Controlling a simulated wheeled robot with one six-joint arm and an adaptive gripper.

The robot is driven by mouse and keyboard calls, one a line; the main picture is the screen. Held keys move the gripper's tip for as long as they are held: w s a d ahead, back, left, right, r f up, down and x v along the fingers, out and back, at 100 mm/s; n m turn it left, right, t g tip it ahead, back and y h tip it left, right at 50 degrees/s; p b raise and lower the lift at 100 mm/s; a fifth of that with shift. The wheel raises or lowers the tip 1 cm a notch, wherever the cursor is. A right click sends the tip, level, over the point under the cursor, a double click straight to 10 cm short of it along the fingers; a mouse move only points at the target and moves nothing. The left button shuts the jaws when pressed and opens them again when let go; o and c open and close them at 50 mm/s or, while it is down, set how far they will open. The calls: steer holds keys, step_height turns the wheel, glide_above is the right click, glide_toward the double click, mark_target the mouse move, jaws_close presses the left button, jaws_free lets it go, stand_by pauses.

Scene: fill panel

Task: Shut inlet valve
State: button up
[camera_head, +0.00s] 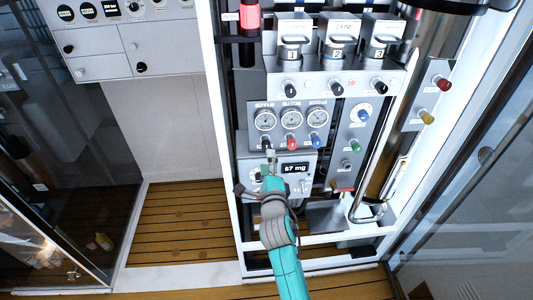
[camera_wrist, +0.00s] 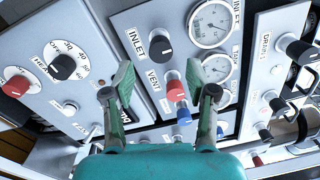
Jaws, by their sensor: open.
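The inlet valve is a black knob (camera_wrist: 160,47) beside the label INLET on a grey panel in the wrist view. A white mark shows on its face. In the head view a dark knob (camera_head: 267,144) under the left gauge appears to be the same one, just beyond my gripper. My gripper (camera_head: 270,157) is in front of the panel. In the wrist view its two fingers (camera_wrist: 160,78) are apart with nothing held between them. The inlet knob lies beyond and above the gap between the fingertips, not gripped.
A red knob (camera_wrist: 174,90) by the VENT label and a blue knob (camera_wrist: 182,114) are close to the inlet knob. Round gauges (camera_wrist: 210,25) stand beside them. A digital display (camera_head: 294,168) reads 57 mg below. A white frame post (camera_head: 226,130) stands left of the panel.

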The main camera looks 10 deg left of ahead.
steer(key=v, duration=0.6)
stand_by(0.4)
steer(key=s+d+f+n+g+h, duration=0.1)
steer(key=s+d+f+n, duration=0.2)
steer(key=s+d+f, duration=0.4)
steer(key=s+d+f+n, duration=0.25)
steer(key=s+d, duration=0.25)
steer(key=s, duration=0.4)
steer(key=s+d+f+n+g+h, duration=0.1)
steer(key=s+d+f+n, duration=0.4)
steer(key=s, duration=0.3)
steer(key=s+d+r+n+h, duration=0.1)
steer(key=s+d+r+n, duration=0.1)
steer(key=s, duration=0.6)
steer(key=s+d+r+n+h, duration=0.1)
steer(key=s+d+r+n, duration=0.2)
steer(key=s, duration=0.6)
steer(key=s+d+r+n+g+h, duration=0.1)
steer(key=s+d+r+n, duration=0.1)
steer(key=s, duration=0.6)
steer(key=d+r, duration=0.1)
steer(key=d, duration=0.1)
steer(key=shift+s+d, duration=0.3)
steer(key=shift+d, duration=0.1)
steer(key=shift+n, duration=0.25)
